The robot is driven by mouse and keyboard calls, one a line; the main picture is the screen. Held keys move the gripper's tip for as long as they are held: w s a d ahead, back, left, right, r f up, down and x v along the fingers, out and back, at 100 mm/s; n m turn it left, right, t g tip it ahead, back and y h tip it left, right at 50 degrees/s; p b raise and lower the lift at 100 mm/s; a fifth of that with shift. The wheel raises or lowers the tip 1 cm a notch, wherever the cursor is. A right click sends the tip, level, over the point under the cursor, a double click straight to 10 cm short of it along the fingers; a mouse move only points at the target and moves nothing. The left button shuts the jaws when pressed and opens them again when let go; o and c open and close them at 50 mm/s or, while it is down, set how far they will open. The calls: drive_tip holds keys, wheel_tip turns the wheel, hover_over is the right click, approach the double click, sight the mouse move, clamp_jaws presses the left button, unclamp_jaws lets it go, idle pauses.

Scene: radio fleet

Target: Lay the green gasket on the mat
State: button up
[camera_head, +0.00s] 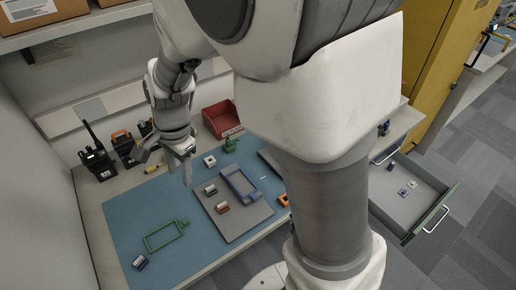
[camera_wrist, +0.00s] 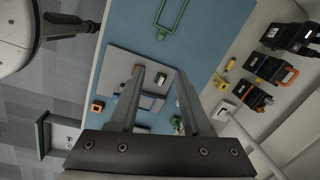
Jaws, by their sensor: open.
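The green gasket (camera_head: 166,243), a thin rectangular frame with a tab at one end, lies flat on the blue mat (camera_head: 122,214), toward its front left. In the wrist view the gasket (camera_wrist: 165,31) is at the top, partly cut off by the picture edge, on the mat (camera_wrist: 220,28). My gripper (camera_head: 184,178) is above the mat's back part, behind and apart from the gasket. Its two fingers (camera_wrist: 158,72) are spread with nothing between them.
A grey board (camera_head: 229,225) with a blue tray (camera_head: 240,184) and small parts lies on the mat. A red bin (camera_head: 221,118) and several black radios (camera_head: 97,161) stand at the back. A drawer (camera_head: 412,192) is open at right. The mat around the gasket is mostly clear.

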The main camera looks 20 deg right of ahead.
drive_tip(key=s+d+r+n+t+h, duration=0.1)
drive_tip(key=s+d+r+n+t, duration=0.3)
drive_tip(key=s+d+r+n, duration=0.7)
drive_tip(key=s+d+r, duration=0.3)
drive_tip(key=shift+d+r+n+t, duration=0.15)
drive_tip(key=shift+r+n+t, duration=0.15)
drive_tip(key=shift+r+t, duration=0.1)
drive_tip(key=shift+s, duration=0.15)
